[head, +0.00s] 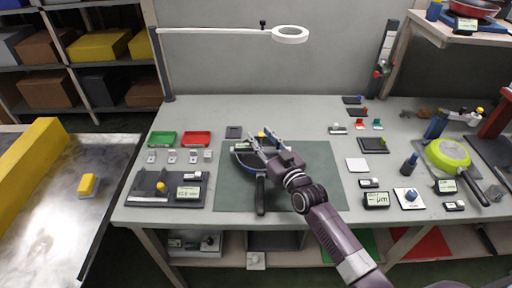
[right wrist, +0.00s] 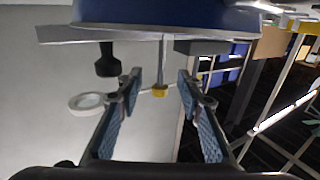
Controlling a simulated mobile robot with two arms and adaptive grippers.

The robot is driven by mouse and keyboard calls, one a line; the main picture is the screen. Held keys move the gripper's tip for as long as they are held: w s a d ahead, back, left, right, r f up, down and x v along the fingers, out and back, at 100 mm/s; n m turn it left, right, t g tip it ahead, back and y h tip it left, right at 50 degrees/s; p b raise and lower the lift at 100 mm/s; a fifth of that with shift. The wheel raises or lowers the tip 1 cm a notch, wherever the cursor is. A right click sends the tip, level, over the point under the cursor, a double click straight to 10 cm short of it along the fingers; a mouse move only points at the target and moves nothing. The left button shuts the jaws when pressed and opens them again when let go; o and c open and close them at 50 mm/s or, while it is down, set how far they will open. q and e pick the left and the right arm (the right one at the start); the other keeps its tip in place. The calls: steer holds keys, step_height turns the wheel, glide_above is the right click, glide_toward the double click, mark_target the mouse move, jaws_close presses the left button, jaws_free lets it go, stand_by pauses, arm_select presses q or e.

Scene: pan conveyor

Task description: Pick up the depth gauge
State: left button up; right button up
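A blue-rimmed pan (head: 243,163) with a black handle lies on the green mat (head: 310,165). A yellow-tipped piece (head: 262,134), which looks like part of the depth gauge, shows at the pan's far side, mostly hidden by my gripper. My right gripper (head: 263,142) is over the pan with its fingers spread. In the right wrist view, a thin stem ends in a yellow knob (right wrist: 159,91) between the open fingers, apart from both. A grey bar (right wrist: 125,34) and the blue pan (right wrist: 165,12) fill the top of that view. My left gripper is out of view.
Green (head: 162,139) and red (head: 196,139) trays stand at the left. A dark fixture with a display (head: 188,192) is in front of them. A green pan (head: 447,154) and small gauges lie at the right. A ring lamp (head: 290,34) hangs over the back.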

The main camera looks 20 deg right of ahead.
steer(key=shift+w, duration=0.15)
jaws_close()
steer(key=shift+r, duration=0.2)
stand_by(0.4)
